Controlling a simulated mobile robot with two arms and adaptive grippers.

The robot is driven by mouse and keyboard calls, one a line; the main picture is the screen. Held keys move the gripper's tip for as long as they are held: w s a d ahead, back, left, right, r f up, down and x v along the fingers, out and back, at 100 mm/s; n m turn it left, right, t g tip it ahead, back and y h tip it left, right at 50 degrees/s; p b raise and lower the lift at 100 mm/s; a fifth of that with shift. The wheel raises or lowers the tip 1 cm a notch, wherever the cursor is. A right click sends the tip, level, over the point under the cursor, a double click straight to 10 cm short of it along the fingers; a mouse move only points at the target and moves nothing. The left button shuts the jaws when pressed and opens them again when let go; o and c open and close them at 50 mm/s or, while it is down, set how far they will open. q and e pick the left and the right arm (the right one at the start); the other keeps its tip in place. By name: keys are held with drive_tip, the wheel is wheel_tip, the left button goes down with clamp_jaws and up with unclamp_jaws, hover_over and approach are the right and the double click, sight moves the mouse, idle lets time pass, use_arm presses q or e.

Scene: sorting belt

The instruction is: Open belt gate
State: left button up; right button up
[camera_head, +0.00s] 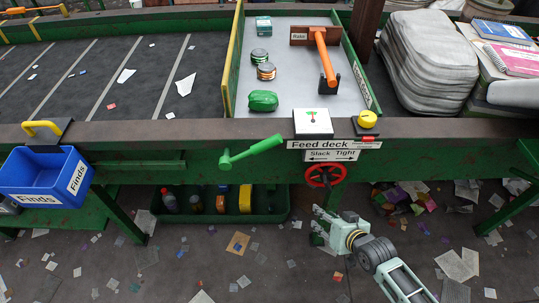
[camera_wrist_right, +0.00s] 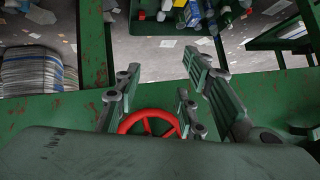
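My right gripper (camera_head: 318,226) is below the front rail, under the red handwheel (camera_head: 325,174). In the right wrist view its fingers (camera_wrist_right: 160,85) are spread with nothing between the tips, and the red wheel (camera_wrist_right: 152,124) shows between them; I cannot tell whether they touch it. A green lever (camera_head: 250,151) sits on the front rail left of the "Feed deck" label. A green panel with a yellow edge (camera_head: 233,60) stands between the dark belt (camera_head: 140,78) and the pale deck (camera_head: 290,85); I cannot tell whether it is the belt gate. My left gripper is not in view.
A blue "Finds" bin (camera_head: 45,178) hangs at the left. Cans, a green lump (camera_head: 263,101) and an orange-handled rake (camera_head: 326,60) are on the deck. A yellow knob (camera_head: 367,119) sits at its corner. A green tray (camera_head: 215,205) with bottles lies beneath. Litter covers the floor.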

drive_tip(key=w+a+r+t+y+b, duration=0.15)
drive_tip(key=a+r, duration=0.25)
drive_tip(key=r, duration=0.4)
drive_tip(key=w+a+r+t+y+b, duration=0.1)
drive_tip(key=a+r+y, duration=0.25)
drive_tip(key=r, duration=0.55)
drive_tip(key=y+b, duration=0.1)
drive_tip(key=y, duration=0.4)
approach(268, 143)
drive_tip(key=x, duration=0.5)
drive_tip(key=p+x, duration=0.1)
drive_tip(key=x, duration=0.2)
drive_tip(key=f+x, duration=0.1)
drive_tip(key=x, duration=0.1)
drive_tip(key=shift+w, duration=0.45)
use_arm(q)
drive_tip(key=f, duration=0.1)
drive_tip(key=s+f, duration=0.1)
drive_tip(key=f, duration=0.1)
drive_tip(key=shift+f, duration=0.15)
use_arm(e)
drive_tip(key=shift+n, duration=0.3)
drive_tip(key=shift+c, duration=0.5)
clamp_jaws()
